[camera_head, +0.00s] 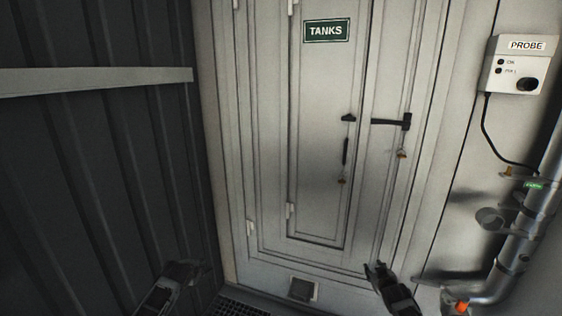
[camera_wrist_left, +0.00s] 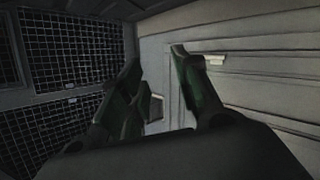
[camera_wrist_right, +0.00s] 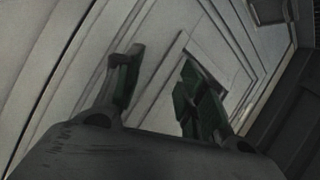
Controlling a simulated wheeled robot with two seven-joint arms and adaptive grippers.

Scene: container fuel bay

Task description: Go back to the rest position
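My right gripper (camera_head: 376,272) is low in the head view, in front of the lower right part of the door. In the right wrist view its two fingers (camera_wrist_right: 160,85) stand apart with nothing between them. My left gripper (camera_head: 186,270) is at the lower left of the head view, beside the dark corrugated wall. In the left wrist view its fingers (camera_wrist_left: 155,75) are apart and empty. The white door (camera_head: 320,150) with the green TANKS sign (camera_head: 326,30) is shut. A dark lever handle (camera_head: 390,122) and a vertical handle (camera_head: 346,145) are on it.
A PROBE box (camera_head: 516,66) with a black cable hangs on the wall at right. Below it a grey pipe (camera_head: 522,240) runs down, with an orange part (camera_head: 461,307) near its foot. A pale rail (camera_head: 95,80) crosses the left wall. A small vent (camera_head: 302,289) sits below the door.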

